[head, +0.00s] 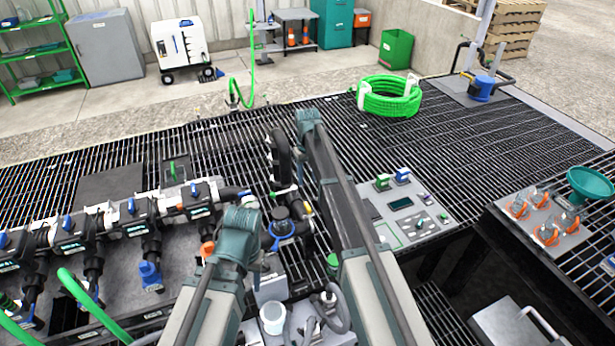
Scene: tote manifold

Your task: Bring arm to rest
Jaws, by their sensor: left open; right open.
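My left gripper (241,217) is the teal end of the arm that comes up from the bottom, left of centre. It is over the manifold bench, near a dark blue-ringed fitting, and looks empty. My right gripper (309,119) is the teal end of the longer arm, stretched farther forward over the black grating (430,140). It also looks empty. Both are open, though the fingers are small and hard to make out. I cannot tell how high either one is above what lies under it.
Black valves with blue knobs (131,206) line the left. A control panel (408,212) is right of my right arm. A coiled green hose (388,103) lies on open grating behind.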

